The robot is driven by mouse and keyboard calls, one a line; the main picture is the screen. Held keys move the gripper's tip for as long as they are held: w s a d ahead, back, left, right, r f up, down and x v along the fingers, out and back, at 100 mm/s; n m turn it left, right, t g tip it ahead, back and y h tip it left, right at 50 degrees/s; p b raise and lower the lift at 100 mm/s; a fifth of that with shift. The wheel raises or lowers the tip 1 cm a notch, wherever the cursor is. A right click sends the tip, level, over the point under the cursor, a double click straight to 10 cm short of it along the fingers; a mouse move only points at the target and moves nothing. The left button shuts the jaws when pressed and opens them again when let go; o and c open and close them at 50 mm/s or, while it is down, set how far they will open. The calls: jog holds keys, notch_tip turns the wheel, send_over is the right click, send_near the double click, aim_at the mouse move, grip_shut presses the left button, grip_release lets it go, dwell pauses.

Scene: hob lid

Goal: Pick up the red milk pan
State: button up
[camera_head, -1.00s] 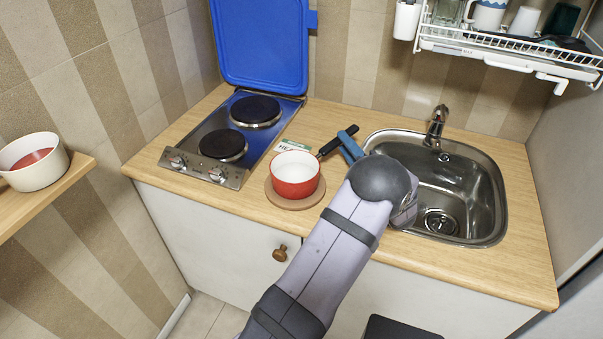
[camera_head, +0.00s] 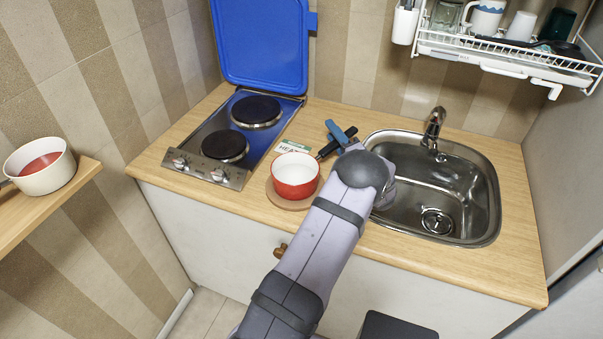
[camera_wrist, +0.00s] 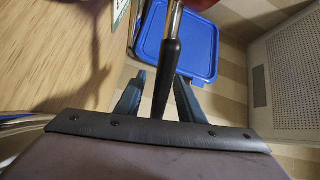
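The red milk pan (camera_head: 295,178), white inside, stands upright on a round brown mat (camera_head: 284,203) on the counter, right of the hob. Its black handle (camera_head: 325,152) points back and to the right. In the wrist view the dark handle (camera_wrist: 168,70) lies between the two blue fingers of my gripper (camera_wrist: 160,78), with gaps on both sides. Only a sliver of the red pan body shows at the top of that view. In the head view my gripper (camera_head: 340,135) is at the handle's far end. It is open; my arm hides part of the mat's surroundings.
The hob (camera_head: 235,135) with two black plates and a raised blue lid (camera_head: 262,45) stands left of the pan. The sink (camera_head: 470,195) and tap (camera_head: 434,125) are to the right. A dish rack (camera_head: 500,60) hangs above.

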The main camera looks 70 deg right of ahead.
grip_shut()
jog(key=shift+r, duration=0.1)
jog(key=shift+r, duration=0.15)
notch_tip(320, 180, up, 10)
jog(key=b, duration=0.3)
dwell(0.5)
